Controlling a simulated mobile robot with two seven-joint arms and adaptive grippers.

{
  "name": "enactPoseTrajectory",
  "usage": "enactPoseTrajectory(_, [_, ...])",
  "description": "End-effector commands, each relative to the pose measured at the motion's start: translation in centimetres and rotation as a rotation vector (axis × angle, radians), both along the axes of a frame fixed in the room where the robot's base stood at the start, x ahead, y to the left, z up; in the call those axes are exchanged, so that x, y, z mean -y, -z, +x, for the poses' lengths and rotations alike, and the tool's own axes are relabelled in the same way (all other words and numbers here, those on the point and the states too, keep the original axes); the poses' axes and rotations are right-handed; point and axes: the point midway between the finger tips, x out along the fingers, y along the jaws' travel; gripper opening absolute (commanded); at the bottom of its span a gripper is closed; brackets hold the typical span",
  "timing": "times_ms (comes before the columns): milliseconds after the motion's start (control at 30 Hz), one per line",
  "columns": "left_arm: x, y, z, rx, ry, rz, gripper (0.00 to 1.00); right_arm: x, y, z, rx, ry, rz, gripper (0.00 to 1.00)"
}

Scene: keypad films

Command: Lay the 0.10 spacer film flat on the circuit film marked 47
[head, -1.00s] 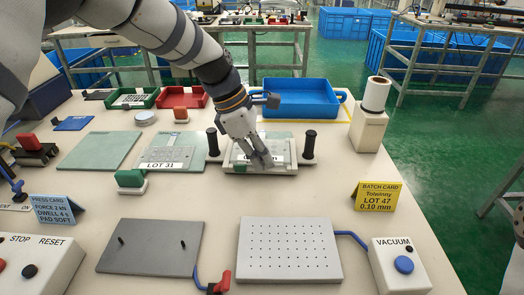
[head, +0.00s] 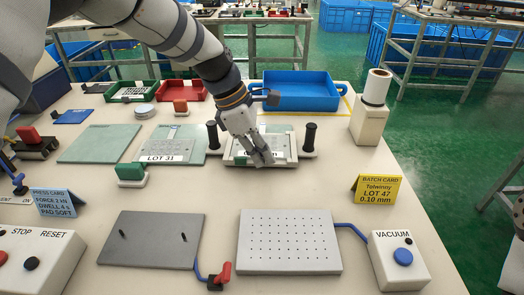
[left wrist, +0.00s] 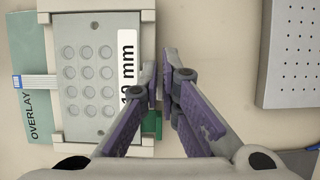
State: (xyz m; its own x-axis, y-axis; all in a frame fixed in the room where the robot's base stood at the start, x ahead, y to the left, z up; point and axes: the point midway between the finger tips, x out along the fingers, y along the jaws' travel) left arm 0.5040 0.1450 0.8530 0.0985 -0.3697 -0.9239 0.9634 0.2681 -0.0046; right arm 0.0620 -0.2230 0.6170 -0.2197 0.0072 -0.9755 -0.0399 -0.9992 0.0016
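The spacer film (left wrist: 88,75) is grey with rows of round holes. Its label shows "10 mm", the front digits partly covered. It appears to lie flat inside the pale frame (left wrist: 100,18) with two black posts, seen in the head view (head: 285,160). A ribbon tail (left wrist: 38,81) sticks out at its left. Any circuit film beneath is hidden, and no 47 shows on it. My left gripper (head: 264,161) is low over the frame's front. In the left wrist view its fingertips (left wrist: 161,78) stand a narrow gap apart by the film's label edge, with nothing visible between. My right gripper is not in view.
Another film marked LOT 31 (head: 173,158) lies to the left. A yellow batch card (head: 377,190) reads LOT 47, 0.10 mm. A perforated vacuum plate (head: 290,242) and a grey pinned plate (head: 152,240) are in front. A blue tray (head: 300,92) stands behind.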

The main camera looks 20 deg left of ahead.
Motion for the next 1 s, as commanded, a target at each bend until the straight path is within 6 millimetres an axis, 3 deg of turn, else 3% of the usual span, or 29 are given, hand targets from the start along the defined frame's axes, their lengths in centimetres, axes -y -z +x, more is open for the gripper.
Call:
enactPoseTrajectory(100, [0.0, 0.0, 0.0, 0.000, 0.000, 0.000, 0.00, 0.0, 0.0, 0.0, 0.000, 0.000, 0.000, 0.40])
enactPoseTrajectory(200, [0.0, 0.0, 0.0, 0.000, 0.000, 0.000, 0.24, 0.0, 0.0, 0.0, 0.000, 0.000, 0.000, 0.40])
enactPoseTrajectory(233, [0.0, 0.0, 0.0, 0.000, 0.000, 0.000, 0.28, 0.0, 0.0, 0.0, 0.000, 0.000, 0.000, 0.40])
enactPoseTrajectory(567, [-0.1, -0.4, 0.0, 0.002, -0.001, 0.000, 0.28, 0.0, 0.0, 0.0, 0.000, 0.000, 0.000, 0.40])
enactPoseTrajectory(1000, [-3.9, -9.8, -1.0, 0.004, -0.001, 0.000, 0.28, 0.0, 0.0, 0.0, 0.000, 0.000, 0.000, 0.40])
